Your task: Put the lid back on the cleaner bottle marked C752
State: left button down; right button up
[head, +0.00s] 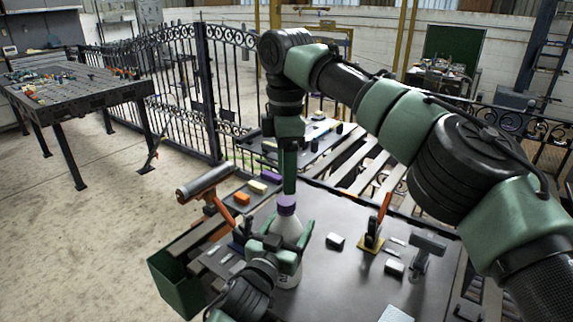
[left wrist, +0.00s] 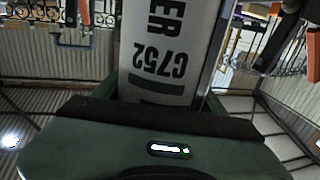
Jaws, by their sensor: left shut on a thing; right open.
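The white cleaner bottle (head: 287,232) with a purple lid (head: 287,203) at its top stands upright at the front of the dark worktable (head: 335,280). In the left wrist view its label (left wrist: 165,55) reads C752. My left gripper (head: 279,240) is shut around the bottle's body; in the left wrist view it shows below the label. My right gripper (head: 288,188) points straight down just above the purple lid, its fingers seen edge-on. It is open. I cannot tell whether its fingertips touch the lid, nor whether the lid is fully seated.
A green bin (head: 180,288) is at the lower left. An orange-handled clamp (head: 375,225) and small pale blocks are at right. Iron railings stand behind.

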aim_at(286, 201)
notch_tip(286, 201, down, 7)
jog(key=shift+r, duration=0.2)
grip_shut()
jog(key=m, duration=0.9)
jog(key=shift+s, duration=0.1)
jog(key=m, duration=0.2)
jog(key=shift+m, duration=0.4)
jog(key=shift+o, duration=0.7)
grip_release()
jog(key=shift+r, duration=0.15)
